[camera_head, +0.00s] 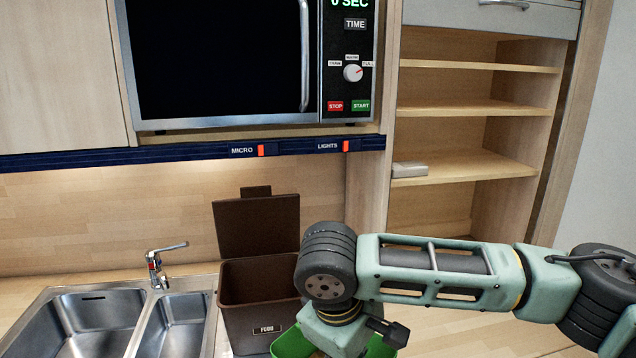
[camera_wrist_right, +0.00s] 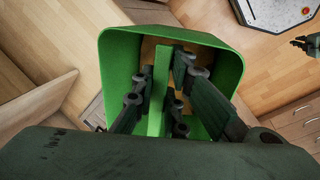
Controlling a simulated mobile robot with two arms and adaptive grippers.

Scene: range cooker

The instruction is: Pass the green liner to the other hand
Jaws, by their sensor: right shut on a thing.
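The green liner (camera_wrist_right: 118,70) is an open box-like bin. In the right wrist view, the dark fingers of my right gripper (camera_wrist_right: 163,88) reach inside its outline and are shut on a green upright strip of it. In the head view, the liner (camera_head: 290,344) shows at the bottom edge, partly hidden behind my right wrist, just right of the brown food bin. A dark gripper, seemingly my left (camera_wrist_right: 304,44), shows small at the right edge of the right wrist view, apart from the liner. Whether it is open is unclear. It is outside the head view.
The brown food bin (camera_head: 262,312) stands with its lid (camera_head: 257,226) raised, beside the steel sink (camera_head: 95,320) and tap (camera_head: 160,266). A microwave (camera_head: 225,60) is above. Wooden shelves (camera_head: 470,165) are at right, with a small grey object (camera_head: 409,169) on one.

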